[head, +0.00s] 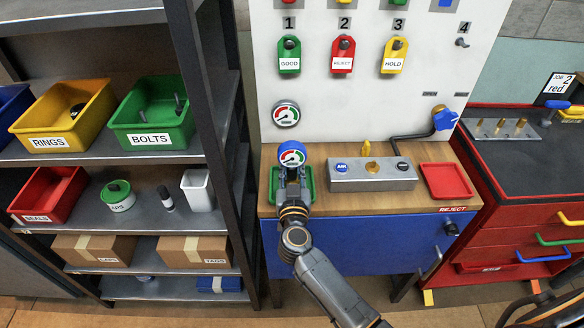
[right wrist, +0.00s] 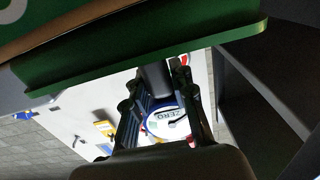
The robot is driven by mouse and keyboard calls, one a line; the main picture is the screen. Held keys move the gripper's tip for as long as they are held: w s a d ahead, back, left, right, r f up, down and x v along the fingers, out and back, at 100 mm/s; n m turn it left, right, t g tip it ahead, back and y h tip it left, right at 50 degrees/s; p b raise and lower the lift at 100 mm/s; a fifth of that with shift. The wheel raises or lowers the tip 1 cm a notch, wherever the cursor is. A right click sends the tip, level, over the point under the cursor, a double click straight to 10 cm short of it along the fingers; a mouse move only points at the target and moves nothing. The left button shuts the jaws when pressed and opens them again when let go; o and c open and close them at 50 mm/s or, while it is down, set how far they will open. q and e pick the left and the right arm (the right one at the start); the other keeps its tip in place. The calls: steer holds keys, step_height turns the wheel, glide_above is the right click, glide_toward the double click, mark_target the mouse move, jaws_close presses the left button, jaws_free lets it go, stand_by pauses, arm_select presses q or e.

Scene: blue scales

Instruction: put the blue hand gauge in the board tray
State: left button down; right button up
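The blue hand gauge (head: 291,153), a round dial with a blue rim, is at the tips of my right gripper (head: 293,177). In the right wrist view the gauge (right wrist: 167,122) sits between the fingers of the gripper (right wrist: 160,95), which look closed on it. A green tray (head: 310,188) lies on the wooden bench top behind the gripper, partly hidden by it. Its green rim (right wrist: 150,68) crosses the right wrist view close to the fingers. Whether the gauge or fingers touch the tray cannot be told. My left gripper is not in view.
A grey block with knobs (head: 350,180) and a red tray (head: 445,180) stand right of the green tray. A white board (head: 330,100) with tags and a fixed gauge (head: 286,114) rises behind. A shelf post (head: 215,130) stands close on the left.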

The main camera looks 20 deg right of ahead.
steer(key=o, duration=0.3)
steer(key=shift+r, duration=0.1)
steer(key=v, duration=1.2)
steer(key=s+a+f+n+g+y, duration=0.15)
steer(key=s+f, duration=0.25)
steer(key=f, duration=0.7)
steer(key=s+f+n+g+y, duration=0.3)
steer(key=s+f, duration=0.1)
steer(key=f, duration=0.8)
steer(key=s+a+f+n+g+y, duration=0.1)
steer(key=s+f+n+g+y, duration=0.2)
steer(key=f, duration=0.8)
steer(key=s+d+f+g, duration=0.3)
steer(key=s+f, duration=0.3)
steer(key=s, duration=0.4)
steer(key=s+d+f+m+g+h, duration=0.1)
steer(key=s+d+f+g, duration=0.2)
steer(key=s, duration=0.7)
steer(key=s+d+f+m+g+h, duration=0.1)
steer(key=s+d+f+g, duration=0.2)
steer(key=s+d+f, duration=0.2)
steer(key=shift+s+d+f+h, duration=0.1)
steer(key=shift+s+f, duration=0.5)
steer(key=shift+s, duration=0.25)
steer(key=shift+s+d+f+h, duration=0.1)
steer(key=shift+s+f, duration=0.5)
steer(key=shift+s, duration=0.25)
steer(key=shift+s+d+f+h, duration=0.1)
steer(key=shift+s+f, duration=0.5)
steer(key=shift+s, duration=0.3)
